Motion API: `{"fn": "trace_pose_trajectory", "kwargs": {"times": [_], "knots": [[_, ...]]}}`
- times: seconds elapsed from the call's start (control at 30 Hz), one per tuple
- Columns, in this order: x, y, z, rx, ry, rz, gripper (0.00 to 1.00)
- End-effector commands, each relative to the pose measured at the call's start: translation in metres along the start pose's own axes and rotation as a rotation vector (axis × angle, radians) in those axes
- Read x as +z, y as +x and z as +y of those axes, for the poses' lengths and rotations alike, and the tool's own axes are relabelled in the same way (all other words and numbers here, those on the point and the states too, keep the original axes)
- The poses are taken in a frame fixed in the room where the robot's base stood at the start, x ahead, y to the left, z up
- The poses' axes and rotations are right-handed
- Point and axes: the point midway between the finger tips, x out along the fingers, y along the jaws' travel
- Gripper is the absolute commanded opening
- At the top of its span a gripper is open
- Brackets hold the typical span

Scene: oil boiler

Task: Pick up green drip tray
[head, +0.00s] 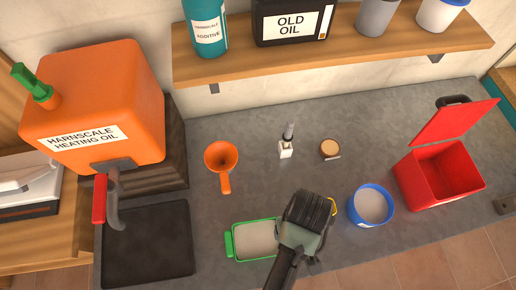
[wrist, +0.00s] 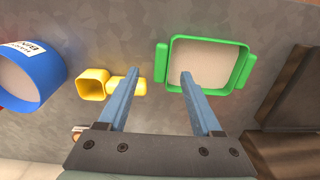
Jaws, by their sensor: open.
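The green drip tray (head: 229,244) lies on the grey worktop near its front edge, with a pale beige inside and a tab handle at each end. My gripper (head: 304,225) is over the tray's right end and hides that end in the head view. In the wrist view, the tray (wrist: 209,40) is right of centre. My gripper (wrist: 160,76) is open and empty there. One tray handle shows beyond the gap between the fingertips, and the right finger overlaps the tray's near-left corner. I cannot tell how high the fingers are above it.
A yellow object (wrist: 92,84) lies close by, partly behind the left finger. A blue tub (head: 371,205) and an open red bin (head: 440,172) stand to the right.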

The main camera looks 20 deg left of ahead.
Motion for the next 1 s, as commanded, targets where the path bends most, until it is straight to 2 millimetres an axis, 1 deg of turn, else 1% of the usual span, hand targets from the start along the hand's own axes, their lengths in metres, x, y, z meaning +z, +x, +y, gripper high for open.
{"fn": "trace_pose_trajectory", "kwargs": {"times": [0.03, 0.1, 0.27, 0.5, 0.6, 0.7, 0.9, 0.97, 1.0], "knots": [[0.000, 0.007, 0.000, -0.001, 0.000, -0.002, 0.66], [0.000, 0.013, 0.000, 0.000, 0.000, 0.000, 0.66], [-0.002, 0.022, -0.001, 0.000, -0.001, 0.001, 0.66], [-0.006, 0.054, -0.005, 0.000, 0.001, 0.000, 0.66], [-0.006, 0.064, -0.004, 0.001, 0.001, 0.002, 0.66], [-0.006, 0.068, -0.004, 0.001, 0.001, 0.003, 0.66], [-0.006, 0.069, -0.004, 0.002, 0.000, 0.004, 0.66], [-0.006, 0.069, -0.004, 0.002, 0.001, 0.003, 0.57], [-0.006, 0.069, -0.004, 0.002, 0.000, 0.003, 0.50]]}}
